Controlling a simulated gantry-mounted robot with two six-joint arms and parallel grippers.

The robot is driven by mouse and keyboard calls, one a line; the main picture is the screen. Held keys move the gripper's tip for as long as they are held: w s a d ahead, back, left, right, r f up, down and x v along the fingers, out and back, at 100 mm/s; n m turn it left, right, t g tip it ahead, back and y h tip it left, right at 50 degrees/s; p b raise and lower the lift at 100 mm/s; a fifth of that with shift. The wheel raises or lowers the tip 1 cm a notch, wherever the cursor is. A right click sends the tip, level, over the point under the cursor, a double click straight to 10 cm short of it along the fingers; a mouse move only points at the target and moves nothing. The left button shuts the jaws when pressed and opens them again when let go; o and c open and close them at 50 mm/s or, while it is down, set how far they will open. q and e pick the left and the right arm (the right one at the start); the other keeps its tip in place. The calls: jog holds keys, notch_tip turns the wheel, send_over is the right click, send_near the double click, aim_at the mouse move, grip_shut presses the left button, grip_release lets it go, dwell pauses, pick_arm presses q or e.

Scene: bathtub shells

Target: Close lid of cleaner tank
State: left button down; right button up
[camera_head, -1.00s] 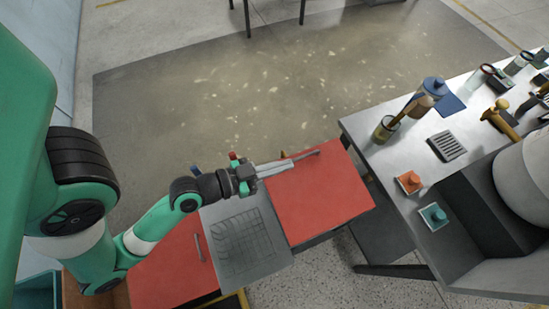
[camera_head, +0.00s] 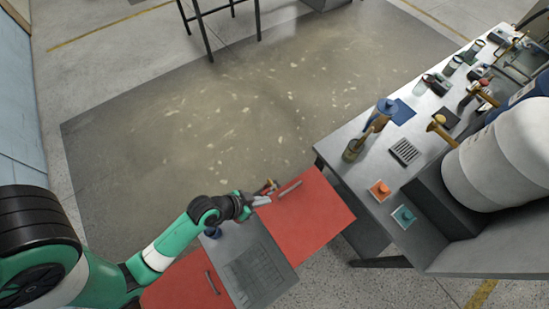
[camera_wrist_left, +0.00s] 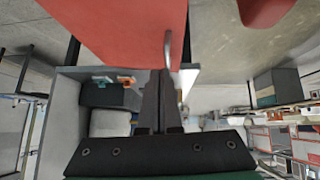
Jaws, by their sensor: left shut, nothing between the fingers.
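The cleaner tank shows as a grey top with a grid (camera_head: 250,268) between two red panels. The right red panel (camera_head: 312,222) has a metal bar handle (camera_head: 290,188) near its far edge. The left red panel (camera_head: 185,285) has a handle (camera_head: 212,283) beside the grey top. I cannot tell which panel is raised. My left gripper (camera_head: 263,200) is shut and empty, by the far left corner of the right panel, close to its handle. In the left wrist view, its fingers (camera_wrist_left: 158,95) point at the red panel (camera_wrist_left: 120,30) and handle (camera_wrist_left: 168,48); contact is unclear.
A metal workbench (camera_head: 350,135) on the right carries a blue-lidded container (camera_head: 387,107), an orange knob block (camera_head: 380,189), a teal knob block (camera_head: 404,215) and a white cylinder (camera_head: 500,160). The floor beyond the tank is open. A dark-legged table stands at the far edge.

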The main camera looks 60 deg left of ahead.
pick_arm(q)
notch_tip(320, 180, up, 6)
jog(key=w+a+p, duration=0.2)
jog(key=w, duration=0.1)
jog(key=b, duration=0.3)
send_over(293, 187)
jog(key=s, duration=0.3)
jog(key=shift+t, duration=0.3)
notch_tip(293, 187, down, 8)
jog(key=shift+a+r, duration=0.1)
jog(key=shift+a, duration=0.05)
notch_tip(293, 187, down, 3)
jog(key=shift+r, duration=0.15)
jog(key=shift+f+b, duration=0.3)
jog(key=shift+f, duration=0.25)
pick_arm(e)
jog(key=shift+r, duration=0.4)
